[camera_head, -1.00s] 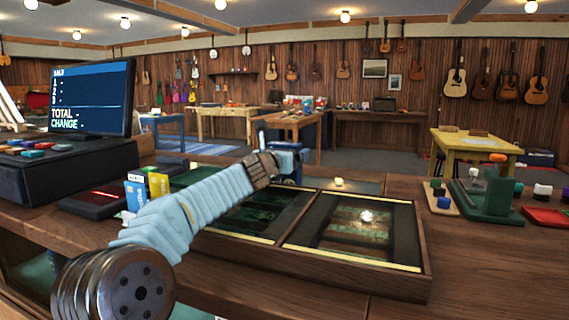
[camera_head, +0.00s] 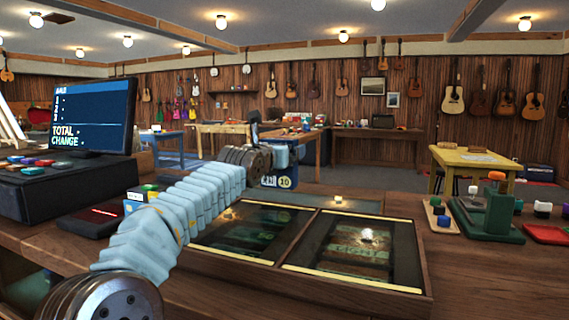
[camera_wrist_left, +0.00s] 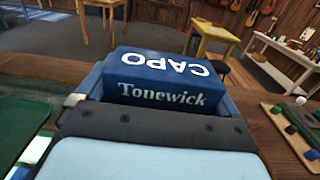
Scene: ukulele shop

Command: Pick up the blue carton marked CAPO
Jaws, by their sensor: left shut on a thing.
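The blue carton (camera_wrist_left: 165,83) shows in the left wrist view with white lettering reading CAPO and Tonewick. My left gripper (camera_wrist_left: 155,95) is shut on it, one finger along each side. My right gripper is in neither view.
A glass-topped display case (camera_head: 428,262) fills the middle of the counter. A screen (camera_head: 92,112) and dark till (camera_head: 62,189) stand left. A green stand (camera_head: 497,216), small coloured blocks and a red tray (camera_head: 546,234) lie right. A yellow table (camera_head: 474,158) stands beyond.

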